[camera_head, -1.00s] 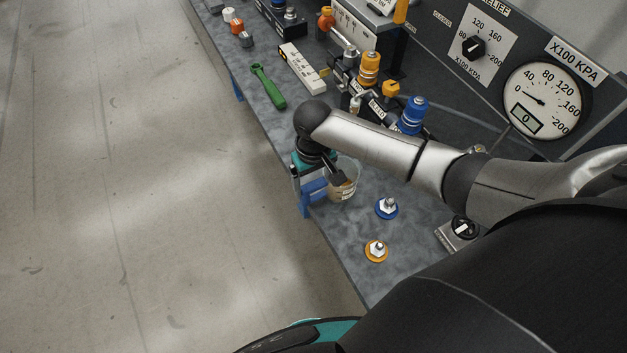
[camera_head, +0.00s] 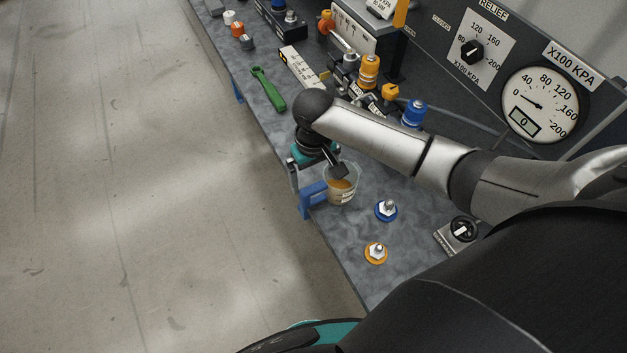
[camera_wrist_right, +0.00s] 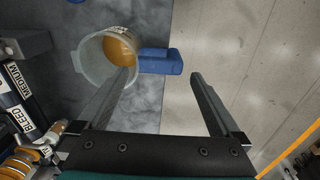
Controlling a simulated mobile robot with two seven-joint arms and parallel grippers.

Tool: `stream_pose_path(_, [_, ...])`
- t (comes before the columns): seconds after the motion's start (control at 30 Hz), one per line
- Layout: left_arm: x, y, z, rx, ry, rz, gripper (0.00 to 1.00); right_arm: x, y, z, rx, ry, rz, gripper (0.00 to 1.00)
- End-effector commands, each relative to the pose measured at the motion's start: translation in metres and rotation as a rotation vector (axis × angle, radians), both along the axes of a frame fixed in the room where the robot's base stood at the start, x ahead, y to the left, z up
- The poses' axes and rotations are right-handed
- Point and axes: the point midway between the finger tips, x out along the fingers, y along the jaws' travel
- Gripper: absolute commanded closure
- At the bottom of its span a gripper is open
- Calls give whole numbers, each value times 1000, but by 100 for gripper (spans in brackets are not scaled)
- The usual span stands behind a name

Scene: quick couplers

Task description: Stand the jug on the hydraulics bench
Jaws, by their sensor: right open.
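The jug (camera_head: 343,196) is a clear pot with amber liquid in it and a blue handle. It stands upright on the hydraulics bench (camera_head: 330,240), close to the long edge by the floor, with its handle towards that edge. The jug also shows in the right wrist view (camera_wrist_right: 90,66), at upper left, with its blue handle (camera_wrist_right: 160,62) pointing right. My right gripper (camera_wrist_right: 163,75) is open, its fingers to either side of the handle line. In the head view, my right gripper (camera_head: 316,174) is right beside the jug, partly covering it. My left gripper is not seen.
A blue fitting (camera_head: 386,210) and an orange fitting (camera_head: 376,252) sit on the bench near the jug. A green wrench (camera_head: 268,88) lies farther along. Couplers, including a blue one (camera_head: 414,113), and a gauge panel (camera_head: 541,103) line the back. Open floor lies left.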

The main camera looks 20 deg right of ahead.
Motion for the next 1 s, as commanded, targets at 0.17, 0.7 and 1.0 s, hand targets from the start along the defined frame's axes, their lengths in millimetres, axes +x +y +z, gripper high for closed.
stream_pose_path(0.17, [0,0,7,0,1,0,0,1,0,43,1,-4,1,0])
stream_pose_path(0.7, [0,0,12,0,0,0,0,-1,0,86,0,0,-1,0])
stream_pose_path(1.0, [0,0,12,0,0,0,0,-1,0,85,0,0,-1,0])
